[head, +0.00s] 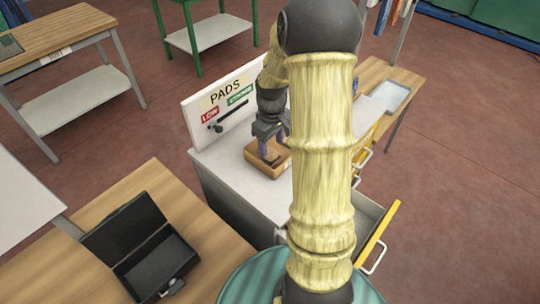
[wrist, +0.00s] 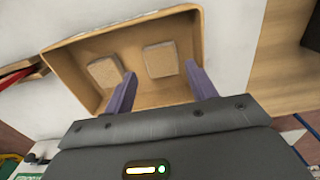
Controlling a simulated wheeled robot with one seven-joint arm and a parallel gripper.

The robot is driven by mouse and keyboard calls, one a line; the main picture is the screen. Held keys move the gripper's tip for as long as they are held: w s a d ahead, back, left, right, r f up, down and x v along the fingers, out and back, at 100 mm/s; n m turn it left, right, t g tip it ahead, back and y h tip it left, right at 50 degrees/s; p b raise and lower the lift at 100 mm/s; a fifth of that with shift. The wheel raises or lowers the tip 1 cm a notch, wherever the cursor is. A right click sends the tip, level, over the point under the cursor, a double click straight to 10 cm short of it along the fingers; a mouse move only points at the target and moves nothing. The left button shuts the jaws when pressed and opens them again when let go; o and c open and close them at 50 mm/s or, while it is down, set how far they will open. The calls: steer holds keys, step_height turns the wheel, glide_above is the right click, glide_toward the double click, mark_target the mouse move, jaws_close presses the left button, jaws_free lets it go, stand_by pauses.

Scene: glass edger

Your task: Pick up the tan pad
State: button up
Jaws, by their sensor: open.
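Two tan pads lie apart in a shallow wooden tray in the wrist view, one pad (wrist: 161,60) near the middle and the other pad (wrist: 105,71) to its left. The tray (wrist: 75,58) also shows in the head view (head: 262,168) on the white cabinet top. My gripper (wrist: 160,85) is open and empty, with its two purple fingers reaching over the tray's near side. The right-hand pad lies ahead of the gap between the fingers; the left-hand pad is close to the left fingertip. In the head view my gripper is over the tray, and the pads are hard to make out.
A white board marked PADS (head: 235,105) stands behind the tray. A yellow-fronted drawer (head: 378,232) hangs open at the cabinet's right. An open black case (head: 145,250) lies on the wooden table at lower left. A grey tray (head: 390,96) sits on the far bench.

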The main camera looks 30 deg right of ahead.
mark_target(271, 154)
step_height(271, 154, down, 4)
steer(key=shift+w+a+f+p, duration=0.1)
steer(key=shift+w+a+p, duration=0.05)
steer(key=shift+p, duration=0.35)
steer(key=shift+w, duration=0.1)
steer(key=c, duration=0.6)
steer(key=shift+c, duration=0.7)
steer(key=shift+s, duration=0.2)
